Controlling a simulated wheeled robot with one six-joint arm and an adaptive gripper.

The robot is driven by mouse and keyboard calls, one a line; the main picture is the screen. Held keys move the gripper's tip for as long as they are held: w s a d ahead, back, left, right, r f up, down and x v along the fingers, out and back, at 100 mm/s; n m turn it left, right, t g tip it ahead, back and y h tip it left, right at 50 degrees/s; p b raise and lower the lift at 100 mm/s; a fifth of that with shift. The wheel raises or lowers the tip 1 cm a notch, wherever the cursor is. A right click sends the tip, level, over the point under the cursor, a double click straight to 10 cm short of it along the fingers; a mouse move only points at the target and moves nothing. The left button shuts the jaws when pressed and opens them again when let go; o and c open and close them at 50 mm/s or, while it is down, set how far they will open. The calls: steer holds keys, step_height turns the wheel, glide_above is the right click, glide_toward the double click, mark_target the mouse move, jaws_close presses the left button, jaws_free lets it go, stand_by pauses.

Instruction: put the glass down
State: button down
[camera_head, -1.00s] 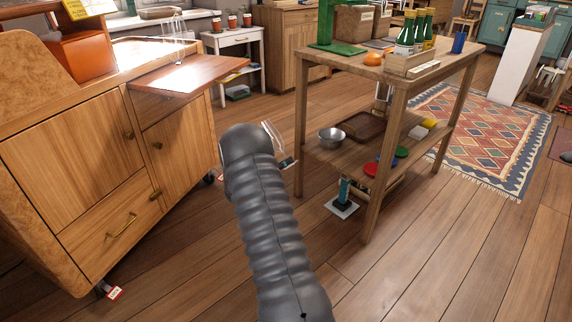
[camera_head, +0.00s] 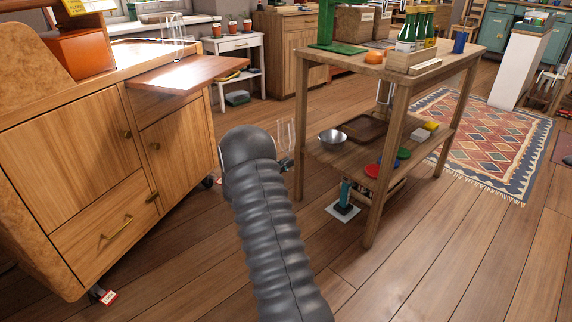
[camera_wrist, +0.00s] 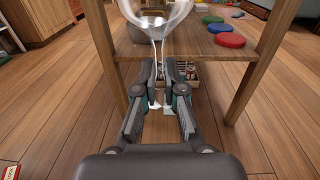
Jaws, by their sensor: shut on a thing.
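My gripper (camera_wrist: 161,88) is shut on the stem of a clear glass (camera_wrist: 155,22) in the wrist view. The bowl of the glass is above the fingers and cut off by the top edge. In the head view the glass (camera_head: 287,134) stands roughly upright beside the end of my arm, in front of the wooden shelf table. It is held in the air over the floor. My arm hides most of the gripper there.
The wooden table (camera_head: 330,58) holds bottles (camera_head: 408,32) on top. Its lower shelf bears a metal bowl (camera_head: 331,139) and coloured discs. At left, a cabinet (camera_head: 75,150) has a fold-out board (camera_head: 190,74) with clear glassware (camera_head: 172,30) behind it. Open floor lies between.

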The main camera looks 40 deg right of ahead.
stand_by(0.6)
steer(key=shift+s, duration=0.35)
steer(key=s+a+f+n+t+y, duration=0.1)
steer(key=s+a+n+t, duration=0.1)
steer(key=a, duration=1.1)
steer(key=s+a+f+n+t+y, duration=0.1)
steer(key=a+t, duration=0.3)
steer(key=a, duration=1)
steer(key=s+a+f+n+t+y, duration=0.1)
steer(key=s+a+f+n+t, duration=0.1)
steer(key=a, duration=1.2)
steer(key=shift+s+n+t+y, duration=0.4)
steer(key=shift+s+n+t, duration=0.2)
steer(key=shift+s+n, duration=0.15)
